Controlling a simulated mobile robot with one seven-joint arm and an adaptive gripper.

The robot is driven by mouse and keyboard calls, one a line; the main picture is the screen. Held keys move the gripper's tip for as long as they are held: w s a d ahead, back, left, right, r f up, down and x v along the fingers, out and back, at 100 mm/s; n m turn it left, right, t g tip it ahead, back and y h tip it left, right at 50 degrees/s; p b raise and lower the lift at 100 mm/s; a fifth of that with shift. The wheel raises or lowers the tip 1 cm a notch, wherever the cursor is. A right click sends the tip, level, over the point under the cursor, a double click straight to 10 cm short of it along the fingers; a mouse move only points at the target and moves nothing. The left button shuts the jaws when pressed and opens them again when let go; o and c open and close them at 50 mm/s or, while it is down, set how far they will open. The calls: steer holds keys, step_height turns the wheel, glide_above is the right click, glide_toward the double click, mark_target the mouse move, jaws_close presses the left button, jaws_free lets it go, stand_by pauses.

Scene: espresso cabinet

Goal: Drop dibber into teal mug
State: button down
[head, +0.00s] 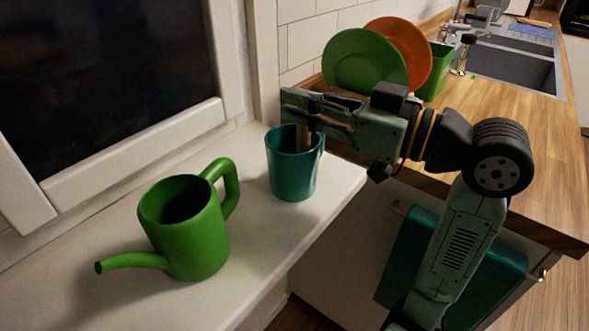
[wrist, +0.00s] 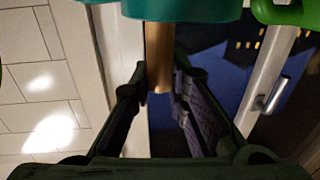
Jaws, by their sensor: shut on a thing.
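The teal mug (head: 292,172) stands upright on the white sill, its handle towards the right. My gripper (head: 303,106) is above the mug and shut on the dibber (head: 303,138), a wooden stick that hangs roughly upright. The dibber's lower part is hidden by the mug's near wall, so its tip appears to be inside the mouth. In the wrist view, the dibber (wrist: 158,62) lies between my fingers, and part of the teal mug (wrist: 185,8) shows at the top edge. Whether the dibber touches the mug cannot be told.
A green watering can (head: 185,230) stands on the sill at the left front. A green plate (head: 362,62), an orange plate (head: 408,45) and a green container (head: 437,72) stand behind my gripper on the wooden counter. A dark window borders the sill.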

step_height(320, 180, down, 2)
steer(key=shift+f+b, duration=0.1)
steer(key=shift+b, duration=0.35)
steer(key=c, duration=1.5)
jaws_free()
steer(key=shift+d, duration=0.1)
steer(key=v, duration=1.2)
